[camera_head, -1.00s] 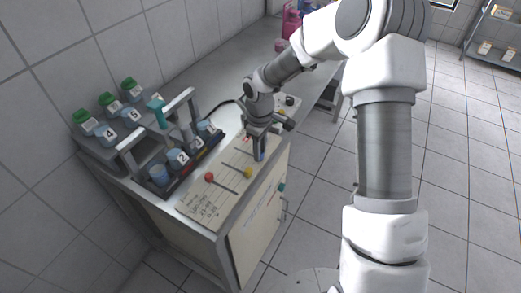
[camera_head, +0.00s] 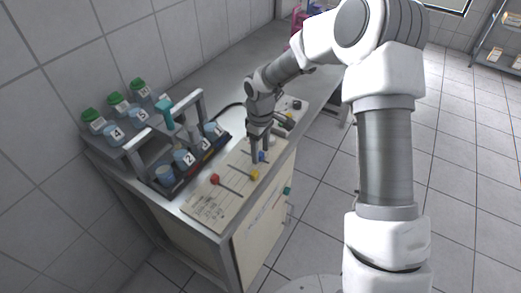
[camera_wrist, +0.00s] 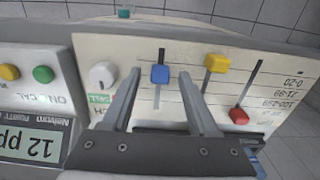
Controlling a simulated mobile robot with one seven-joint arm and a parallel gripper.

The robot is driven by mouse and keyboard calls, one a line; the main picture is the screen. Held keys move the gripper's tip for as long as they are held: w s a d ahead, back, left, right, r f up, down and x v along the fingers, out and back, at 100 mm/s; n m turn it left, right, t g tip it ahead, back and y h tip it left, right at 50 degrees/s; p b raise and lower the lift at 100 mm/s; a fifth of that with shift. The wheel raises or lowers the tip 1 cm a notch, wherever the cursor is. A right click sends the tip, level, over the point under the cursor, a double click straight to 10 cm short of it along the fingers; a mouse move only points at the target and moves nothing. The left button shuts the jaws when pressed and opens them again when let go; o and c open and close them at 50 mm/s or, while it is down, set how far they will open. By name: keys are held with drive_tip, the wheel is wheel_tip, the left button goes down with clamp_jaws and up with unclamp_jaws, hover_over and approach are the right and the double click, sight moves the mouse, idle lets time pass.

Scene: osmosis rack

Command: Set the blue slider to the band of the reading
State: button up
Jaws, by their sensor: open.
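The blue slider (camera_wrist: 160,74) is a small blue knob on a dark vertical slot of the cream panel (camera_wrist: 110,48). In the wrist view it sits above the middle of its slot. My gripper (camera_wrist: 160,80) is open, with one finger on each side of the blue knob; contact is not clear. In the head view my gripper (camera_head: 258,160) reaches down to the panel by the blue slider (camera_head: 262,156). Band labels (camera_wrist: 288,92) include 0-20, also upside down; the knob's exact band is hard to tell.
The yellow slider (camera_wrist: 217,63) and red slider (camera_wrist: 239,116) are beside the blue one. A white knob (camera_wrist: 102,75) and green and yellow buttons (camera_wrist: 42,74) lie on the other side. A caddy (camera_head: 186,160) of numbered cups stands left of the panel.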

sight(261, 153)
wheel_tip(261, 153, up, 17)
drive_tip(key=p, duration=0.1)
drive_tip(key=shift+r, duration=0.15)
idle(0.4)
drive_tip(key=s+d+r+m+t+h, duration=0.1)
drive_tip(key=s+d+r+m, duration=0.3)
drive_tip(key=s, duration=0.3)
drive_tip(key=s+d+r+m+t, duration=0.1)
drive_tip(key=s+d+r+t, duration=0.15)
drive_tip(key=s+r, duration=0.35)
drive_tip(key=s+d+m+t, duration=0.1)
drive_tip(key=s+d+m, duration=0.1)
drive_tip(key=s, duration=0.4)
drive_tip(key=s+d+m+t+y, duration=0.1)
drive_tip(key=s+d+m, duration=0.2)
drive_tip(key=s, duration=0.4)
drive_tip(key=shift+s+r+m, duration=0.15)
drive_tip(key=shift+s+m, duration=0.1)
drive_tip(key=shift+m, duration=0.25)
